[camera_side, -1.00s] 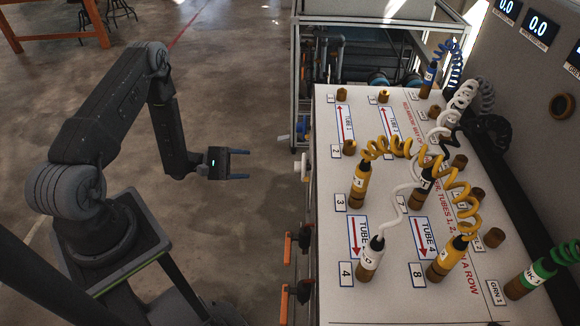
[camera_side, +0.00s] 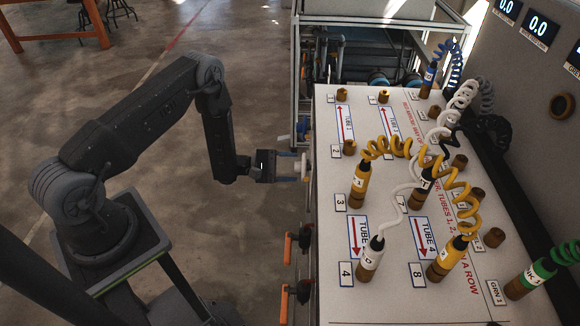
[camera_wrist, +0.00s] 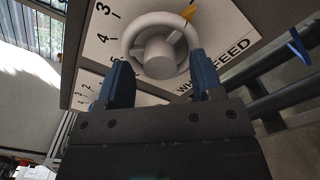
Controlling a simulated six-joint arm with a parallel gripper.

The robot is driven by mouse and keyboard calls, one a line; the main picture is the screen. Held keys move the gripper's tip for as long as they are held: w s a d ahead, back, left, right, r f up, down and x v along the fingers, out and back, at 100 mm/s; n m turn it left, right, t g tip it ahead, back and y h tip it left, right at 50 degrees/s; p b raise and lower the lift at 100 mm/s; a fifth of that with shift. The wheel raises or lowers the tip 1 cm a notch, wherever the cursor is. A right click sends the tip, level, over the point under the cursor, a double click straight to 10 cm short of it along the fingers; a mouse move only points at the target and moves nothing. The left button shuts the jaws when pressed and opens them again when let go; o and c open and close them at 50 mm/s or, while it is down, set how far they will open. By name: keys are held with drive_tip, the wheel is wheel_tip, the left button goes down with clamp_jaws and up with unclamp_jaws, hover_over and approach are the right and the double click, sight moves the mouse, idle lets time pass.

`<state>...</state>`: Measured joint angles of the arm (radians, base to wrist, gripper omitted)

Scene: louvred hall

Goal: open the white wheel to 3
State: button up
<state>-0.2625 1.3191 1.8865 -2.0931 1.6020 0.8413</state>
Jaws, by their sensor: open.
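The white wheel (camera_wrist: 158,48) shows in the wrist view, a round rim with a thick hub on a white dial plate (camera_wrist: 98,50) with black numbers 3, 4 and 5 at its left. In the side view the wheel (camera_side: 301,165) is a small pale shape on the bench's left face. My gripper (camera_wrist: 160,75) is open, its two blue fingers at the near side of the wheel, one toward each side of the rim. In the side view my gripper (camera_side: 291,168) is at the wheel. I cannot tell whether the fingers touch it.
The white bench top (camera_side: 330,260) carries several brown sockets, yellow and white plugs and coiled hoses. Orange handles (camera_side: 288,248) stick out of the bench's left face, below the wheel in the picture. The floor (camera_side: 240,90) left of the bench is open.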

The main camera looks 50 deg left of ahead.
drive_tip(key=shift+w+d, duration=0.1)
drive_tip(key=c, duration=0.9)
drive_tip(key=shift+n, duration=0.3)
drive_tip(key=n, duration=1.7)
idle(0.4)
